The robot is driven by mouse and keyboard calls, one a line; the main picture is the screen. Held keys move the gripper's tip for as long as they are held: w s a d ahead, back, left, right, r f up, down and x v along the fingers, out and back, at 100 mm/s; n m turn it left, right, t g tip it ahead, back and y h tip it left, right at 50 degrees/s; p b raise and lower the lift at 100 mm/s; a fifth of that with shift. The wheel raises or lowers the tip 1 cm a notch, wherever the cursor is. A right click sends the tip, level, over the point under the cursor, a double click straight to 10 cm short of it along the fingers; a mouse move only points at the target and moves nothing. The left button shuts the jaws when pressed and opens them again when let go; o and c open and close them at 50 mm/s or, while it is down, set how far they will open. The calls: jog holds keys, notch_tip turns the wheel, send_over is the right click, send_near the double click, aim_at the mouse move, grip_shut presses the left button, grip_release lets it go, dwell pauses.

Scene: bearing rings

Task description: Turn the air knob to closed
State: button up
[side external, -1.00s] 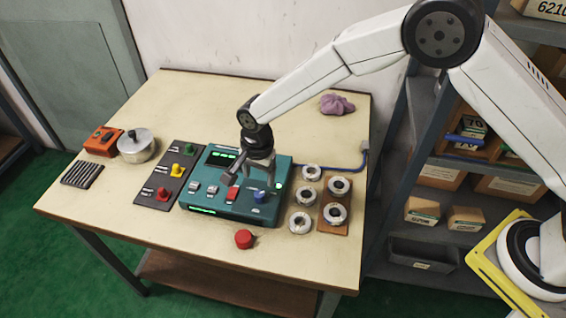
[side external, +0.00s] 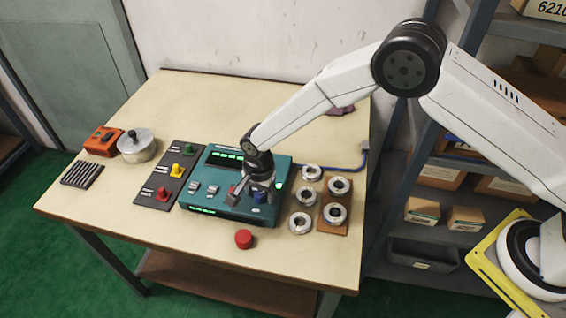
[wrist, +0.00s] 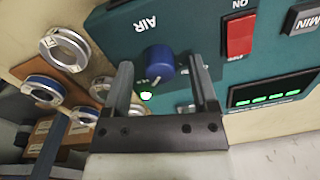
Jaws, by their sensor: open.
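The air knob is a blue round knob (wrist: 159,60) on the teal control box, with the word AIR beside it in the wrist view. In the side view the knob (side external: 260,197) shows just below my gripper (side external: 262,187). In the wrist view my gripper (wrist: 161,72) is open, with one finger on each side of the knob; whether either finger touches it I cannot tell. The teal control box (side external: 225,162) also carries a red switch (wrist: 239,36) and a green-lit display (side external: 228,155).
Bearing rings (side external: 300,222) lie right of the box, some on a wooden board (side external: 329,227). A red button (side external: 244,239) is in front. A dark panel with coloured knobs (side external: 160,176), a metal pot (side external: 137,146) and an orange device (side external: 103,141) stand left.

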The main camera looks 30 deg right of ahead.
grip_shut()
jog(key=shift+n, duration=0.4)
jog(key=n, duration=0.3)
jog(key=shift+n, duration=0.3)
jog(key=n, duration=0.4)
jog(key=shift+w, duration=0.1)
jog(key=n, duration=0.5)
jog(key=shift+a, duration=0.1)
jog(key=n, duration=0.4)
jog(key=shift+g, duration=0.3)
jog(key=shift+n, duration=0.4)
